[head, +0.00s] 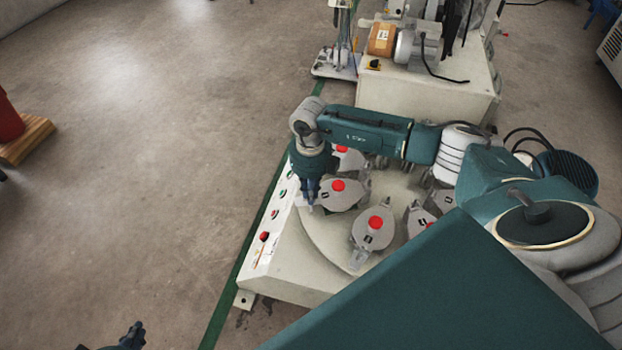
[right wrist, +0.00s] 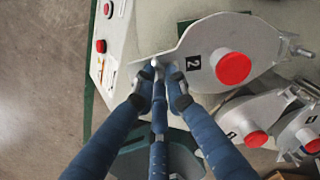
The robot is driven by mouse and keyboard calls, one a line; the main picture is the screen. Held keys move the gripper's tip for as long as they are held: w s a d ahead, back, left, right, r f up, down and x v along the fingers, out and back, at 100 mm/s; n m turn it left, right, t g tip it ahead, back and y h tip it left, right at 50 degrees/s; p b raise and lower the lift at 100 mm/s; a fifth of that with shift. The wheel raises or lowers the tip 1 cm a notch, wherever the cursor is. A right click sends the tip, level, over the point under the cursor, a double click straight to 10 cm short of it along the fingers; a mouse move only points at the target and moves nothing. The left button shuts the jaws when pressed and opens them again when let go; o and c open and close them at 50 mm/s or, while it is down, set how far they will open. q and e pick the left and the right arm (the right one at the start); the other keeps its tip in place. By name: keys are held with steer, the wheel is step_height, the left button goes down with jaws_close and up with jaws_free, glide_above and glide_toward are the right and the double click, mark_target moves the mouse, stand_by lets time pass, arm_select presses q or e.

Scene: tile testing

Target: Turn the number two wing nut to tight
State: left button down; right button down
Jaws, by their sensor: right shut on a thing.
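The number two fixture (right wrist: 200,42) is a grey plate with a black "2" label and a red knob (right wrist: 233,68). In the head view it is the plate (head: 350,197) beside my right gripper. My right gripper (right wrist: 158,82) has its blue fingers closed around the small light wing nut (right wrist: 153,63) at the plate's narrow end. The fingers hide most of the nut, so its angle cannot be told. In the head view my right gripper (head: 308,197) points down at the turntable's edge. My left gripper (head: 132,337) shows only partly at the bottom left, away from the machine.
Several similar fixtures with red knobs, such as the near one (head: 372,241), stand on the round turntable (head: 318,240). A button panel (head: 268,232) runs along the machine's left edge. Another machine (head: 425,92) stands behind. The floor at left is open.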

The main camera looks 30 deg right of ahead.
steer(key=m+p, duration=0.1)
steer(key=m, duration=0.1)
steer(key=shift+w+r+m+p, duration=0.1)
steer(key=shift+r+m+p, duration=0.05)
steer(key=shift+m+p, duration=0.15)
arm_select(q)
steer(key=s+a+f+g, duration=0.1)
steer(key=s+g, duration=0.1)
steer(key=s, duration=0.3)
steer(key=s+a+f+g+y, duration=0.1)
steer(key=s+a+f+g, duration=0.1)
steer(key=s, duration=0.3)
steer(key=shift+s+g+p, duration=0.15)
steer(key=shift+g+p, duration=0.15)
arm_select(e)
steer(key=shift+m, duration=0.5)
steer(key=c, duration=1.8)
jaws_free()
steer(key=shift+o, duration=0.2)
step_height(320, 180, up, 12)
